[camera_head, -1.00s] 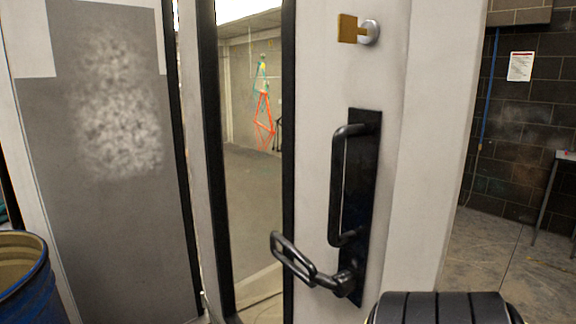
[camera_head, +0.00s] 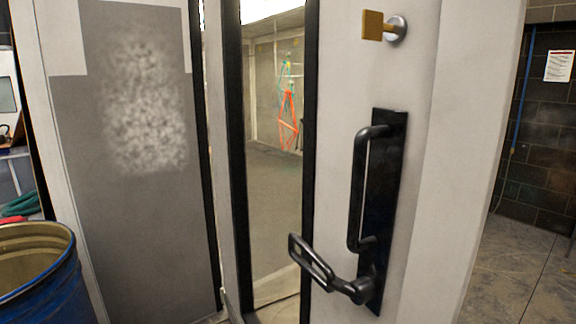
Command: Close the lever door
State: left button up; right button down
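A black looped lever (camera_head: 318,268) sticks out to the left from the bottom of that plate. A brass-coloured knob with a round silver base (camera_head: 380,26) sits above the plate. A grey panel with a mottled pale patch (camera_head: 140,120) stands left of the door. Neither of my grippers is in view.
A blue drum (camera_head: 65,280) stands at the lower left, with a green hose (camera_head: 20,204) behind it. Through the glass, an orange frame (camera_head: 288,120) hangs in the booth. A dark block wall (camera_head: 545,130) and open concrete floor (camera_head: 515,265) lie at the right.

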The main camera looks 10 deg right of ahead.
aim_at(403, 140)
jog(key=z, duration=1.8)
jog(key=k, duration=0.9)
jog(key=u, duration=1.5)
jog(key=i, duration=0.5)
jog(key=z, duration=0.05)
